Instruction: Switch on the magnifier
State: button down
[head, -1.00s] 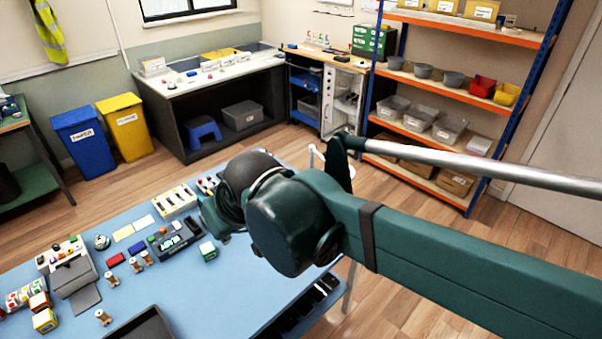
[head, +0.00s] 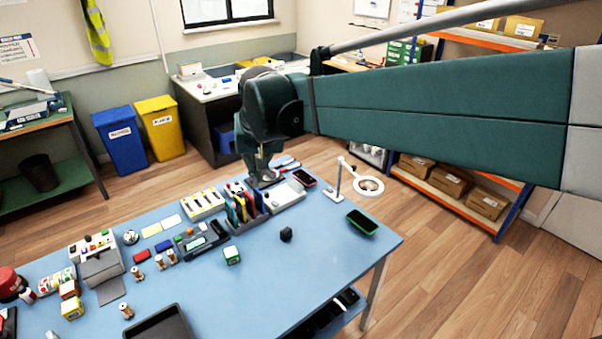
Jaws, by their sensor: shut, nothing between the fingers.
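The magnifier (head: 369,186) is a white ring-shaped head on a white stand at the far right corner of the blue table. No switch on it can be made out at this size. My gripper (head: 265,181) points down at the table's far edge, to the left of the magnifier and well apart from it. It hangs above or just behind a rack of coloured items (head: 242,207). Its fingertips are small and partly lost among the things there. It is shut with nothing in it.
A dark green tray (head: 362,222) and a small black object (head: 286,234) lie on the blue table (head: 290,285). A pale tray (head: 286,196) and a phone (head: 304,179) lie between my gripper and the magnifier. The table's front right is clear.

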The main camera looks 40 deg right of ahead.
jog(key=w+d+f+m+g, duration=0.2)
jog(key=w+d+m, duration=0.1)
jog(key=w+d, duration=0.7)
jog(key=m+g+y, duration=0.1)
jog(key=m+g, duration=0.3)
jog(key=m, duration=0.5)
send_over(331, 190)
jog(key=w, duration=0.3)
notch_tip(331, 190, down, 21)
jog(key=shift+s+d, duration=0.1)
jog(key=shift+s, duration=0.15)
jog(key=shift+f, duration=0.15)
jog(key=f, duration=0.4)
jog(key=s+f, duration=0.1)
jog(key=f, duration=0.4)
jog(key=s+f, duration=0.1)
jog(key=f, duration=0.3)
jog(key=shift+f+b, duration=0.3)
jog(key=shift+b, duration=0.1)
jog(key=shift+f, duration=0.15)
